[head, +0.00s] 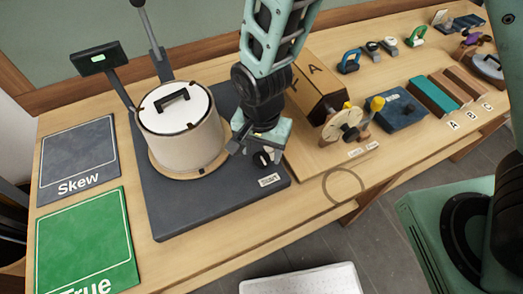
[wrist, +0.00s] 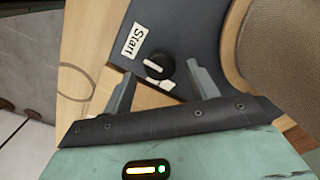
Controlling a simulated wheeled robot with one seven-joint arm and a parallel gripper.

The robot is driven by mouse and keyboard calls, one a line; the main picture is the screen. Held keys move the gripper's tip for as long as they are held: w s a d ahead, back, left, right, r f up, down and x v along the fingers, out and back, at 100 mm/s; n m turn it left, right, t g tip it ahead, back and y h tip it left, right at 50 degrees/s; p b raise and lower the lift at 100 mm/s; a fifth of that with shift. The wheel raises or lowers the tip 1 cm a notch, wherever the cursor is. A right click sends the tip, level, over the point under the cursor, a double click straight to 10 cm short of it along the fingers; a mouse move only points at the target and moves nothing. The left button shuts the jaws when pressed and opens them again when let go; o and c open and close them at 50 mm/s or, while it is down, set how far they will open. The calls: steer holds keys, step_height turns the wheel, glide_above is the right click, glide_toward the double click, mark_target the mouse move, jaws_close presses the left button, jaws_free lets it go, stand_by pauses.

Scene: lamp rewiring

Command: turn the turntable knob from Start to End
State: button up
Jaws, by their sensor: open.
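The turntable (head: 188,168) is a round wooden disc on a dark grey base plate, with a cream drum on it. The black round knob (wrist: 158,66) is at the base plate's corner, with a pale pointer line across its top. A "Start" label (wrist: 133,41) is beside it. A second white label on the near side is partly hidden and unreadable. In the head view the knob (head: 263,158) shows just below my gripper (head: 258,143). In the wrist view my gripper (wrist: 160,70) is open, its fingers on either side of the knob. I cannot tell whether they touch it.
The cream drum (head: 180,125) stands close to my gripper's left. A wooden block (head: 303,88) and a wheel with yellow knobs (head: 343,124) stand to its right. The "Skew" (head: 78,158) and green "True" (head: 88,245) mats lie left. The bench's front edge is near.

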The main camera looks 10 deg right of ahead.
steer(key=shift+f, duration=0.95)
steer(key=c, duration=1)
